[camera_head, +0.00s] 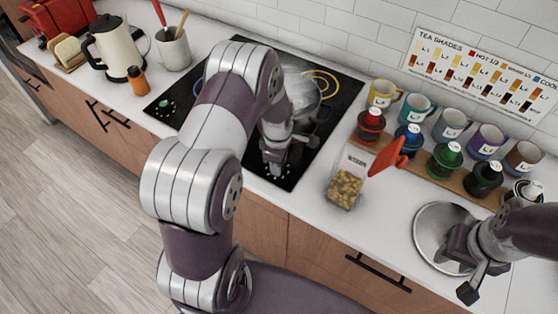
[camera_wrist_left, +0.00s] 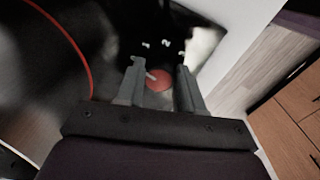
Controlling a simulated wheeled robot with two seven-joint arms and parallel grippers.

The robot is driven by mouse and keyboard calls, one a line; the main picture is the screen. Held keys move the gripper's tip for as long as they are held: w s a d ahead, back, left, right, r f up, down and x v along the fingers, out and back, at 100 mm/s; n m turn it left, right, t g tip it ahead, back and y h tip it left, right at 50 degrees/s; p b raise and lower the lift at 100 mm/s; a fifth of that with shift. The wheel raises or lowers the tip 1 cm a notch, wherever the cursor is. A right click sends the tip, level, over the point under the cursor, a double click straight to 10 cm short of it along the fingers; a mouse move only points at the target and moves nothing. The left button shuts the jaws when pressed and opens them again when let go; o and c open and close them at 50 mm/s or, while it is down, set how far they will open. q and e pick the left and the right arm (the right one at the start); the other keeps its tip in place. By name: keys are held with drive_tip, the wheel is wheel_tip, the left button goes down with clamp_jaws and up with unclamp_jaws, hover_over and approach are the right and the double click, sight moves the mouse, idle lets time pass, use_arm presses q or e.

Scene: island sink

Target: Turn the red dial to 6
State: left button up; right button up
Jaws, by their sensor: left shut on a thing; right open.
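The red dial (camera_wrist_left: 159,80) shows in the left wrist view as a red disc with a pale pointer mark, between the two fingers of my left gripper (camera_wrist_left: 160,88). The fingers are shut on it. Small white marks, including what look like a 1 and a 2, lie on the black panel beyond it; I cannot read the dial's setting. In the head view my left gripper (camera_head: 275,165) is at the front right of the black cooktop (camera_head: 318,152) and hides the dial.
A steaming pot (camera_head: 303,92) stands on the cooktop behind my left gripper. Several mugs and colored-lid jars line the back right. A kettle (camera_head: 117,47) is far left.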

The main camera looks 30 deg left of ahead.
use_arm(q)
drive_tip(key=m, duration=0.6)
drive_tip(key=shift+a, duration=0.1)
drive_tip(key=m, duration=0.5)
drive_tip(key=shift+m, duration=0.4)
drive_tip(key=m+b, duration=0.1)
drive_tip(key=m, duration=0.5)
drive_tip(key=shift+a, duration=0.15)
drive_tip(key=m, duration=0.5)
drive_tip(key=shift+r+m+b, duration=0.1)
drive_tip(key=shift+m+b, duration=0.3)
drive_tip(key=m, duration=0.5)
drive_tip(key=shift+w+a+g, duration=0.1)
drive_tip(key=shift+g, duration=0.2)
drive_tip(key=m, duration=0.6)
drive_tip(key=shift+w, duration=0.1)
drive_tip(key=m, duration=0.5)
drive_tip(key=shift+p, duration=0.35)
drive_tip(key=m+p, duration=0.1)
drive_tip(key=m, duration=0.4)
drive_tip(key=shift+w+m, duration=0.1)
drive_tip(key=shift+m, duration=0.2)
